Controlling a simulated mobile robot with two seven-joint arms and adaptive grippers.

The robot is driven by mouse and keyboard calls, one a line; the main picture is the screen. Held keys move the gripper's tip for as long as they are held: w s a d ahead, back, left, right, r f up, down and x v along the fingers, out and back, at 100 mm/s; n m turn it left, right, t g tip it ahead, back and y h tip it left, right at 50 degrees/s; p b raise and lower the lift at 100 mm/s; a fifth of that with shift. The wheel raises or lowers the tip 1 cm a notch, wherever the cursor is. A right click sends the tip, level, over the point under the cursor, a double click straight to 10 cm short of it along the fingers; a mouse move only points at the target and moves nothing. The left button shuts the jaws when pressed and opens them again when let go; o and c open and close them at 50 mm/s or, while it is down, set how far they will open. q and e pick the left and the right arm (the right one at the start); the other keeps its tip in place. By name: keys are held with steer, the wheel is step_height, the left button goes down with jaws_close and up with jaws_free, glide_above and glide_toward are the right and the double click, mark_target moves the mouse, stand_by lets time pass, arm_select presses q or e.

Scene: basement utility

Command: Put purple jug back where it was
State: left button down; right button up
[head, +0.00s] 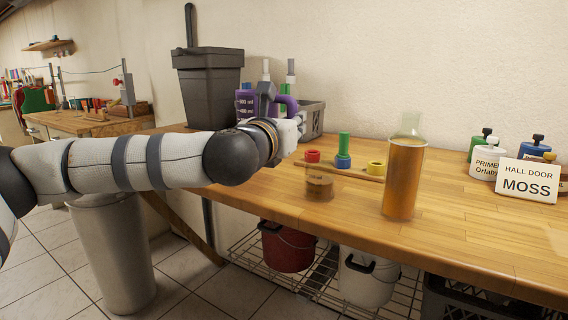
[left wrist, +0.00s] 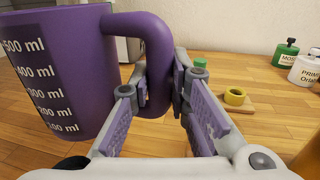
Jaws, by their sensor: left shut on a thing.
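The purple jug (head: 245,99), with white millilitre marks, is at the back left of the wooden bench, partly hidden behind my left arm. In the left wrist view the jug (left wrist: 88,25) fills the left side, upright, with its handle (left wrist: 153,48) on the right. My left gripper (head: 297,126) is shut on the handle; its fingers (left wrist: 163,88) lie on either side of it in the left wrist view. I cannot tell whether the jug's base touches the bench. My right gripper is not in view.
A board with red, blue-green and yellow pieces (head: 376,167), a short jar (head: 320,187) and a tall amber cylinder (head: 403,178) stand to the right. Bottles and a MOSS card (head: 527,181) are farther right.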

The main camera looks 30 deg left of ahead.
arm_select(q)
steer(key=w+a+f, duration=0.1)
steer(key=f, duration=0.1)
steer(key=w+f, duration=0.1)
steer(key=f, duration=0.1)
steer(key=w+a+f, duration=0.1)
steer(key=shift+w+a+f+b, duration=0.3)
steer(key=shift+w+f+b, duration=0.05)
steer(key=shift+f+b, duration=0.05)
steer(key=shift+w+f, duration=0.1)
steer(key=shift+f, duration=1.4)
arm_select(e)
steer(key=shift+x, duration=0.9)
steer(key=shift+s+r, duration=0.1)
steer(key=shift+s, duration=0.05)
arm_select(q)
steer(key=shift+f, duration=0.15)
steer(key=c, duration=1.7)
jaws_free()
steer(key=shift+o, duration=0.9)
